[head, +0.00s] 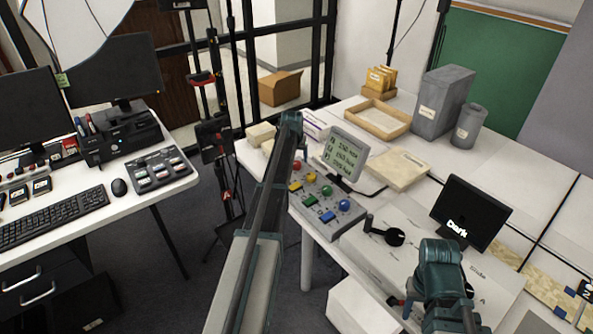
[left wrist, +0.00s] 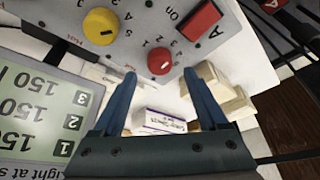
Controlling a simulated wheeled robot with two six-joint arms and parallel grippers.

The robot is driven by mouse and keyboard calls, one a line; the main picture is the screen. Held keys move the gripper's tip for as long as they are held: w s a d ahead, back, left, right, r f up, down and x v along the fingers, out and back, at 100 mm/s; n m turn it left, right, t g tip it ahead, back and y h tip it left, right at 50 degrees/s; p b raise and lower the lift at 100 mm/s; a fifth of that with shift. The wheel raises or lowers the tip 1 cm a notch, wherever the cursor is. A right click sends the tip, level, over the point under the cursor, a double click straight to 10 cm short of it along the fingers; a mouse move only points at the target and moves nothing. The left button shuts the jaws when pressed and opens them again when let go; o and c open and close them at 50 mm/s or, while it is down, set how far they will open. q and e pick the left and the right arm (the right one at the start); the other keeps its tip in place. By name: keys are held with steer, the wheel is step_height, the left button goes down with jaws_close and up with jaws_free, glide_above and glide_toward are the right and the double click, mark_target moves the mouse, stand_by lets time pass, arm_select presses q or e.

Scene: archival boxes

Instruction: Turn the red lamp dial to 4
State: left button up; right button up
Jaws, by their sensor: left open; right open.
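The red lamp dial (head: 297,165) is at the far end of the row of knobs on the grey control box (head: 322,230). In the left wrist view the red dial (left wrist: 161,62) has a small light mark and numbers around it; I cannot read its setting surely. My left gripper (left wrist: 160,76) is open, with a blue finger to each side of the red dial, apart from it. In the head view my left gripper (head: 291,122) is beside the box's far end, its fingers unclear. My right gripper (head: 440,255) is at the lower right, away from the box, its fingertips hidden.
The yellow dial (left wrist: 100,25) and red button (left wrist: 200,20) neighbour the red dial. A display screen (head: 345,152) stands beside the box. Pale blocks (left wrist: 215,88) and a small white carton (left wrist: 163,122) lie close by. A dark tablet (head: 470,212) stands farther right.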

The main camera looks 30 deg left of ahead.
mark_target(297, 163)
arm_select(q)
steer(key=b+x, duration=0.3)
steer(key=x, duration=0.1)
steer(key=shift+f, duration=0.15)
jaws_close()
